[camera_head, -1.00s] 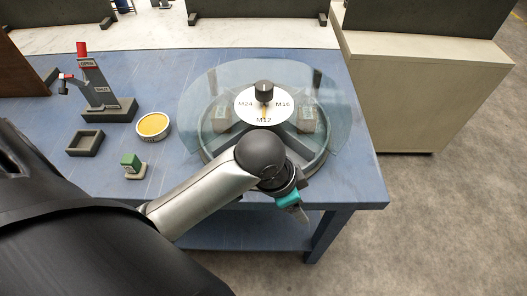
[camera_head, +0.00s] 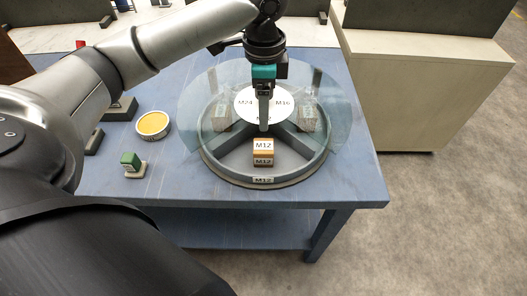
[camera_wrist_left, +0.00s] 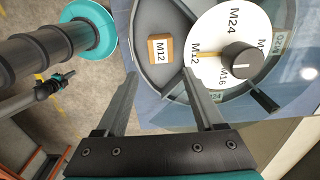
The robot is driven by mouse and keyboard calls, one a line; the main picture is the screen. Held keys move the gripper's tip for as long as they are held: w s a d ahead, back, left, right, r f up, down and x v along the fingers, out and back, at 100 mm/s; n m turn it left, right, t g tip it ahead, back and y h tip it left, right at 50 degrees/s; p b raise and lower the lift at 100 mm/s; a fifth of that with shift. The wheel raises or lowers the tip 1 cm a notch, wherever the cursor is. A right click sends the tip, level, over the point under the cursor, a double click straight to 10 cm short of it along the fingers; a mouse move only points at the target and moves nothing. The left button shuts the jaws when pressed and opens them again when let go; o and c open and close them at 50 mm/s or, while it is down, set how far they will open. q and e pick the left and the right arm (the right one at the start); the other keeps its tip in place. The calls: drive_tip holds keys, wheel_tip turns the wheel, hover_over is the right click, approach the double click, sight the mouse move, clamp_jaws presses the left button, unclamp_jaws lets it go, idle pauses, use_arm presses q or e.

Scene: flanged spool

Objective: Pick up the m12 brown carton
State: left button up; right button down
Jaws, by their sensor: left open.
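The M12 brown carton (camera_head: 263,152) is a small box with a white M12 label on top. It sits in the front compartment of the round grey spool (camera_head: 222,172). It also shows in the left wrist view (camera_wrist_left: 160,49), beyond the fingertips. My left gripper (camera_head: 264,128) points down over the white dial, behind the carton in the head view. In the left wrist view my left gripper (camera_wrist_left: 160,73) is open, its two fingers apart with nothing between them. The carton is apart from the fingers. My right gripper is not in view.
A clear cover (camera_head: 340,105) surrounds the spool's back and sides, with other cartons (camera_head: 308,119) behind it. The white dial (camera_wrist_left: 213,40) carries a black knob (camera_wrist_left: 241,62). A yellow-topped round tin (camera_head: 153,125) and a green block (camera_head: 130,160) stand left on the blue table (camera_head: 165,185).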

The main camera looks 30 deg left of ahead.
sight(264, 146)
use_arm(q)
wheel_tip(264, 146, down, 10)
drive_tip(key=shift+r+b, duration=0.15)
drive_tip(key=shift+b, duration=0.95)
wheel_tip(264, 146, down, 5)
drive_tip(key=shift+f+b, duration=0.1)
drive_tip(key=shift+b, duration=0.65)
clamp_jaws()
